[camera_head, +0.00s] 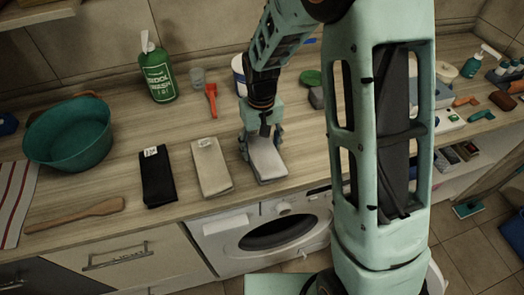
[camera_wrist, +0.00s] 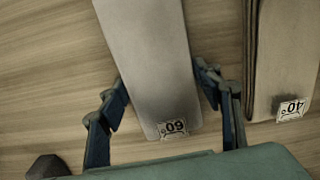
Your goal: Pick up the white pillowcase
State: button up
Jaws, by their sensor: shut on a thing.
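I cannot tell whether the cloth is clear of the counter.
A beige folded cloth (camera_head: 211,168) tagged 40 lies close to the left, then a black folded cloth (camera_head: 157,178).

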jog(key=c, duration=0.3)
jog(key=shift+r, duration=0.15)
jog(key=shift+c, duration=0.2)
